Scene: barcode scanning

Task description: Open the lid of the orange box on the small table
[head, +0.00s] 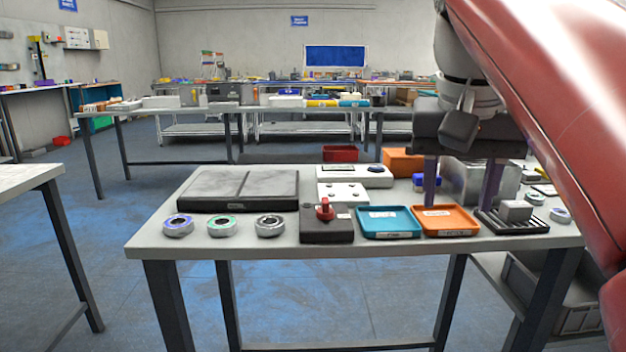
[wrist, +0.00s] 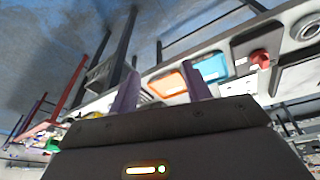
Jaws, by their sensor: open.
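The orange box (head: 403,162) stands at the back of the small table (head: 250,250). It looks like a plain block from here, and its lid cannot be told apart from its sides. My gripper (head: 460,203) points down over the right part of the table, with its two purple fingers spread and nothing held between them. It appears to the right of the orange box, with a gap. In the wrist view the open fingers (wrist: 160,98) show, and the box cannot be made out for sure.
An orange tray (head: 446,232) and a blue tray (head: 388,232) lie near the front edge, beside a dark box with a red knob (head: 326,225). A grey metal block (head: 480,182) stands behind my fingers. A dark flat panel (head: 240,190) and several rings occupy the left side.

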